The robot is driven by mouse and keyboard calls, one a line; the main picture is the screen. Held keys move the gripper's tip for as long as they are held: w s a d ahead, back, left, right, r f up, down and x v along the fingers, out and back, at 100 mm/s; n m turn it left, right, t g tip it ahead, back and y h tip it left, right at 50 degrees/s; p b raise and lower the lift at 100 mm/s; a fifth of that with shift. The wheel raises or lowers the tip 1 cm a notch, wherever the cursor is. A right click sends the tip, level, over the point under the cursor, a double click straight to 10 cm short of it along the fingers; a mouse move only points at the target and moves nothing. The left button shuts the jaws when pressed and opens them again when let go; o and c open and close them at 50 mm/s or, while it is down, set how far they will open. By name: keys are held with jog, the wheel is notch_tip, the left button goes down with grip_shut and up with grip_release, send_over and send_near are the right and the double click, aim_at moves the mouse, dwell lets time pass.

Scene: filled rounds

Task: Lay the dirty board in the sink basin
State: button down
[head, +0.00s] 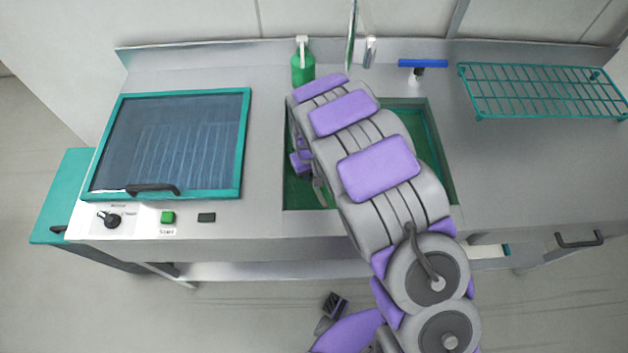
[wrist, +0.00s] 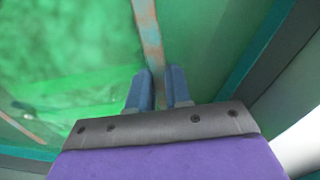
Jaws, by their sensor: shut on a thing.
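The sink basin (head: 436,150) is a green-lined recess in the steel counter, and my arm covers much of it in the head view. My gripper (wrist: 160,88) is down inside the basin, its two blue fingers close together. Between the fingertips is a thin brownish edge (wrist: 148,32), which I take to be the dirty board seen nearly edge-on. The board's full shape is unclear here, and I cannot tell whether it touches the basin floor.
Left of the basin is a teal-framed machine lid (head: 245,145) with a dark handle.

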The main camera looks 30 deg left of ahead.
aim_at(307, 187)
jog(key=shift+f, duration=0.85)
jog(key=f, duration=0.1)
jog(key=a+f+b, duration=0.1)
jog(key=f, duration=0.1)
jog(key=shift+a+f, duration=0.1)
jog(key=shift+f, duration=0.15)
jog(key=shift+r, duration=0.1)
jog(key=c, duration=1.1)
grip_release()
jog(key=shift+d+r, duration=0.15)
jog(key=shift+d, duration=0.3)
jog(key=shift+o, duration=0.2)
jog(key=shift+a, duration=0.2)
jog(key=shift+a, duration=0.1)
jog(key=shift+r, duration=0.55)
notch_tip(307, 187, up, 11)
jog(key=p, duration=0.3)
jog(key=shift+f, duration=0.1)
